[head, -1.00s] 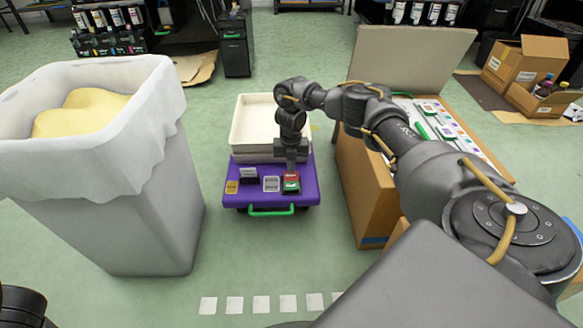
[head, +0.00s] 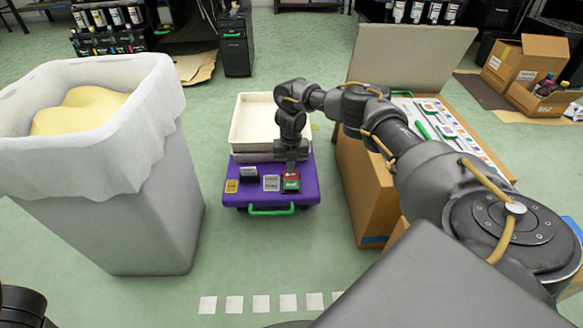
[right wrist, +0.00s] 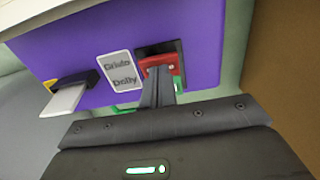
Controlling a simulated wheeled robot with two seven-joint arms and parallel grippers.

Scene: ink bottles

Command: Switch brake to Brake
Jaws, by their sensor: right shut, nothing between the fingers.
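The brake switch (head: 291,183) is a red and green rocker in a dark square frame at the front right of the purple cart deck (head: 308,190). In the head view its green half faces the front edge and bears small white writing that is hard to read. My right gripper (head: 291,170) is shut and empty, pointing down at the switch. In the right wrist view its fingertips (right wrist: 158,80) are over the red half of the switch (right wrist: 160,66) and seem to touch it. The fingers hide part of the switch. My left gripper is out of view.
A cream tray (head: 240,125) stands behind. A grey bin (head: 140,215) is left; a cardboard box (head: 362,200) is right. A green handle (head: 270,211) is in front.

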